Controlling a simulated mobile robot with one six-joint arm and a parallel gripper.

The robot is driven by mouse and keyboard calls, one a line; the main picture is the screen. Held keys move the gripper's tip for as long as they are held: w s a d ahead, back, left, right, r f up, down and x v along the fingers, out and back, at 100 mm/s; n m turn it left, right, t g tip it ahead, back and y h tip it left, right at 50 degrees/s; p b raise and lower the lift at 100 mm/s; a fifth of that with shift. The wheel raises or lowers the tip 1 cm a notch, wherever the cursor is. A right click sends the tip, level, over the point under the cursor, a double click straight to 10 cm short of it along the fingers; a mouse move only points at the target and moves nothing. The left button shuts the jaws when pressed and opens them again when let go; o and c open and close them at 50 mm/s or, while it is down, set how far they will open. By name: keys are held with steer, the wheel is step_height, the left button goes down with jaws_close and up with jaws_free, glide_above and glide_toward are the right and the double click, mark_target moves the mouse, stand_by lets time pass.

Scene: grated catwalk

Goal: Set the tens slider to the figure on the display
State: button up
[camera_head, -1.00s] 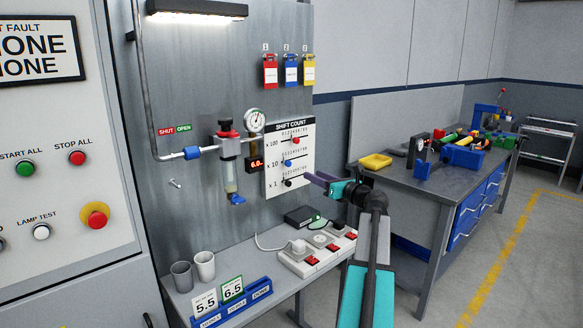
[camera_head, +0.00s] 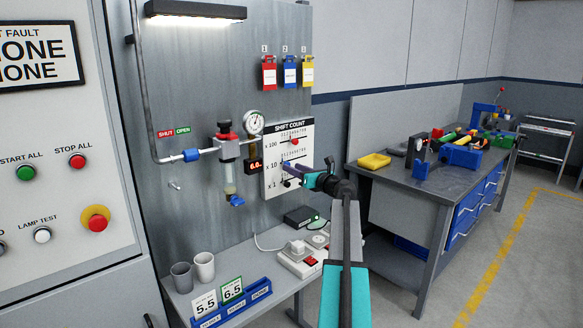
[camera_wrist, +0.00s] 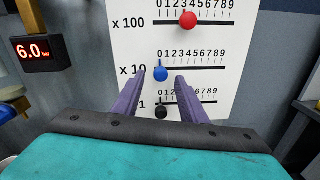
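The white SHIFT COUNT board (camera_head: 270,183) hangs on the grey wall panel, with three sliders marked x 100, x 10 and x 1. In the wrist view the blue tens knob (camera_wrist: 160,73) stands at the 0 end of its scale. The red knob (camera_wrist: 188,19) is near 3 or 4, and the black knob (camera_wrist: 161,112) is near 0. My gripper (camera_wrist: 160,80) is open, its purple fingertips either side of the blue knob in the picture; contact cannot be told. In the head view my gripper (camera_head: 287,168) hides the blue knob. A small display (camera_wrist: 37,52) reads 6.0 bar.
A gauge (camera_head: 253,122) and piping are left of the board. Below, a shelf holds a power strip (camera_head: 300,262), cups (camera_head: 204,266) and cards reading 5.5 and 6.5. A workbench (camera_head: 400,178) with tools stands right. A button panel (camera_head: 60,130) is far left.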

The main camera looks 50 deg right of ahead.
steer(key=shift+w+d, duration=0.15)
steer(key=shift+w, duration=1)
jaws_close()
